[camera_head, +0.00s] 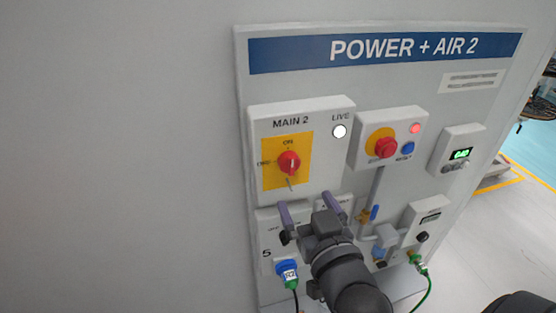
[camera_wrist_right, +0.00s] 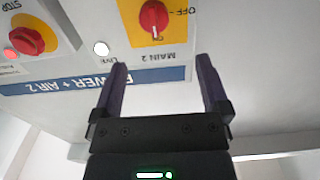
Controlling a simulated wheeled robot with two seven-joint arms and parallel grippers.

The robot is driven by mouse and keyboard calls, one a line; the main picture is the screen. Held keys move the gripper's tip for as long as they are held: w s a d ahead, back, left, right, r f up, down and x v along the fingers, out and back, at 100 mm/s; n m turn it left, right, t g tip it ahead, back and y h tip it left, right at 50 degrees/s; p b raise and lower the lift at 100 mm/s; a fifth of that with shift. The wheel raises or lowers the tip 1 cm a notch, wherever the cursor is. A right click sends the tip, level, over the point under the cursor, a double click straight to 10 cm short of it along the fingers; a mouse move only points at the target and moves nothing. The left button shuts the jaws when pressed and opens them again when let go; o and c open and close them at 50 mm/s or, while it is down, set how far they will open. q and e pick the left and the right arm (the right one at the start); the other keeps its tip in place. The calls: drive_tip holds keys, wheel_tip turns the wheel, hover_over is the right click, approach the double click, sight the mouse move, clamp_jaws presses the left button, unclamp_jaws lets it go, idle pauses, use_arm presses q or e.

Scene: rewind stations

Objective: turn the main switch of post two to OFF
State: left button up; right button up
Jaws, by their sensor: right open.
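The main switch (camera_head: 289,163) of post two is a red rotary knob on a yellow plate, on a white box marked MAIN 2. ON is printed above it and OFF to its left. In the right wrist view the knob (camera_wrist_right: 153,16) appears upside down, its white mark toward the ON side. The round LIVE lamp (camera_head: 340,131) beside it shows white. My right gripper (camera_head: 309,209) is open and empty, its fingers pointing up just below the MAIN 2 box. In the right wrist view the open fingers (camera_wrist_right: 161,65) are apart from the knob. My left gripper is not in view.
To the right are a red emergency-stop button (camera_head: 385,147) on yellow, a blue reset button (camera_head: 407,148) and a green display (camera_head: 460,154). Below are a blue plug (camera_head: 287,272) with a black cable and a valve with a blue handle (camera_head: 375,213). Bare wall lies left.

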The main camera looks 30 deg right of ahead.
sight(293, 167)
drive_tip(key=b+x, duration=0.2)
drive_tip(key=d+b+x, duration=0.1)
drive_tip(key=b+x, duration=0.1)
drive_tip(key=x, duration=0.1)
drive_tip(key=shift+s+f+b, duration=0.1)
drive_tip(key=shift+b, duration=0.2)
drive_tip(key=x, duration=0.1)
drive_tip(key=p+x, duration=0.1)
drive_tip(key=x, duration=0.1)
drive_tip(key=shift+w+r, duration=0.3)
drive_tip(key=shift+w+d+f, duration=0.1)
drive_tip(key=shift+w+d, duration=0.1)
drive_tip(key=shift+w, duration=0.4)
